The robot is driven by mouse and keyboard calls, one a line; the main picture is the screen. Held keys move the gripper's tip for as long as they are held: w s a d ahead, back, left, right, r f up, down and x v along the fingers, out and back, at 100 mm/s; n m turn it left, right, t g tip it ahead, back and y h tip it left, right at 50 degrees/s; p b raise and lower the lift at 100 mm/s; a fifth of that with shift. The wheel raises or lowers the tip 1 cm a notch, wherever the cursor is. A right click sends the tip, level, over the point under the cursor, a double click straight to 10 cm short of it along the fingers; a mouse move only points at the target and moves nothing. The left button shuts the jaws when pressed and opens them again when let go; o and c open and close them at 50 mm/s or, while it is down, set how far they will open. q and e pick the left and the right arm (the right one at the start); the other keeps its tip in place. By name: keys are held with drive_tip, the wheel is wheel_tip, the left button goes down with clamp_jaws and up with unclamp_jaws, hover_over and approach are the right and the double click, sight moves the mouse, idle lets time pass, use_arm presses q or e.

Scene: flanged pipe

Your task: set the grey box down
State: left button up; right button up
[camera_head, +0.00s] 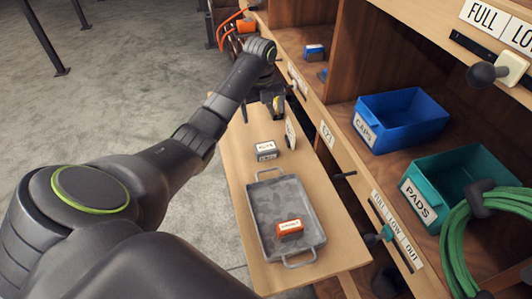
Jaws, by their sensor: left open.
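The grey box (267,151), with white labels on its top and front, stands on the wooden bench board (238,150), just beyond the grey tray (259,212). My left gripper (279,112) is open, past the far side of the box, and looks apart from it. Its fingers are small and dark here, so their exact height over the board is hard to tell. My right gripper is not in view.
An orange labelled box (290,228) lies in the tray. A pale upright disc (290,133) stands right of the grey box. Shelves at right hold a blue bin (400,118), a green bin (462,178) and a coiled green hose (458,250).

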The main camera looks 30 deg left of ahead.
use_arm(q)
drive_tip(key=d+r+m, duration=0.1)
drive_tip(key=b, duration=1.1)
hover_over(266, 146)
drive_tip(key=shift+g, duration=0.3)
drive_tip(key=f, duration=1.1)
drive_tip(key=shift+s+f, duration=0.2)
drive_tip(key=shift+s, duration=0.2)
drive_tip(key=shift+f, duration=0.3)
drive_tip(key=shift+w+f+p, duration=0.15)
drive_tip(key=shift+f+p, duration=0.05)
drive_tip(key=shift+f, duration=1.1)
drive_tip(key=shift+w+f+p, duration=0.15)
drive_tip(key=shift+f+p, duration=0.05)
drive_tip(key=shift+f, duration=1.1)
drive_tip(key=c, duration=1.3)
drive_tip(key=shift+o, duration=0.2)
wheel_tip(266, 146, up, 5)
drive_tip(key=shift+r, duration=0.15)
wheel_tip(266, 146, up, 4)
drive_tip(key=shift+f+p, duration=0.25)
drive_tip(key=shift+p, duration=0.2)
drive_tip(key=shift+r+p, duration=0.7)
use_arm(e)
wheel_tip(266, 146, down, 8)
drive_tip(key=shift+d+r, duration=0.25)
